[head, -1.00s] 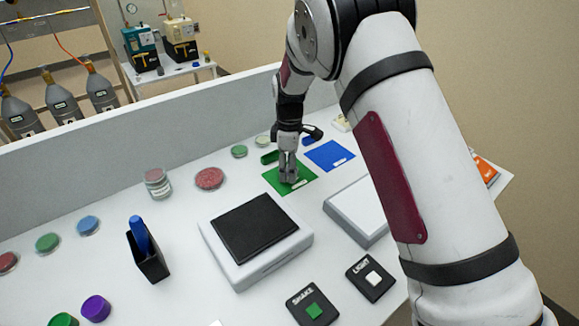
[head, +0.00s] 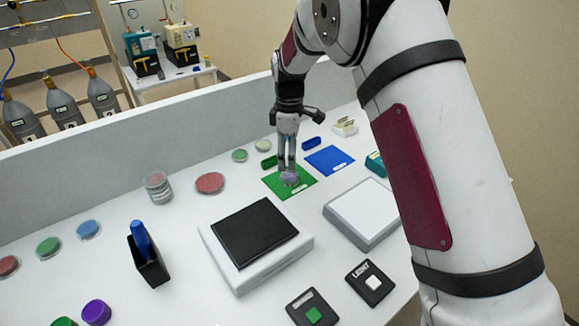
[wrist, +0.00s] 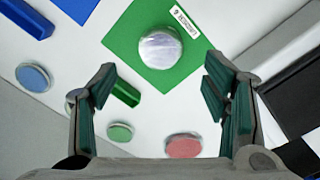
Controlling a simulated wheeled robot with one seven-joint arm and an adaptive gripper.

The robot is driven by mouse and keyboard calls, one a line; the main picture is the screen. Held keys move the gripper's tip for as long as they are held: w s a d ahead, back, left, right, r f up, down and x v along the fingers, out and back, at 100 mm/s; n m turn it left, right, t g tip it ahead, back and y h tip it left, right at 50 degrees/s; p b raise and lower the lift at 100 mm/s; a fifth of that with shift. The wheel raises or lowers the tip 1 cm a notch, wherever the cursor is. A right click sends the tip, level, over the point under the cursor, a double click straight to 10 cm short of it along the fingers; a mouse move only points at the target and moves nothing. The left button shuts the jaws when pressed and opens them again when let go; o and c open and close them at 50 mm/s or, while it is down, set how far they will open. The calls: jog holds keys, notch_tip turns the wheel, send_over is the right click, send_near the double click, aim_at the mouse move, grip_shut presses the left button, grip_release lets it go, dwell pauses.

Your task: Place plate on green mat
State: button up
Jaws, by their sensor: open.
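The plate, a round dish with a pale purple face (wrist: 160,47), lies on the green mat (wrist: 185,76) near the white label in the wrist view. In the head view the plate (head: 289,178) also shows on the green mat (head: 272,182), just below my gripper's fingertips. My gripper (head: 287,165) is open and empty above it. In the wrist view its two fingers (wrist: 160,85) stand wide apart, with the plate beyond them and clear of both.
A blue mat (head: 328,160) lies right of the green mat. A green block (head: 269,162) and several round dishes, including a red one (head: 209,183), lie nearby. A black-topped device (head: 250,232) and a white panel (head: 365,210) stand in front.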

jog(key=s+d+r+m+t, duration=0.1)
jog(key=s+d+r+m, duration=0.2)
jog(key=r, duration=0.5)
jog(key=s+d+r+m, duration=0.1)
jog(key=s+d+r, duration=0.2)
jog(key=s+r, duration=0.35)
jog(key=s+d+r+m+t, duration=0.2)
jog(key=s+d+r+m, duration=0.25)
jog(key=s+r, duration=0.3)
jog(key=s+d+f+m+t, duration=0.1)
jog(key=s+d+m, duration=0.1)
jog(key=s, duration=0.8)
jog(key=s+d+f+m+t, duration=0.1)
jog(key=s+d+m, duration=0.2)
jog(key=s, duration=0.6)
jog(key=shift+s+d+m, duration=0.35)
jog(key=shift+s+m, duration=0.05)
jog(key=shift+m, duration=0.75)
jog(key=shift+r, duration=0.1)
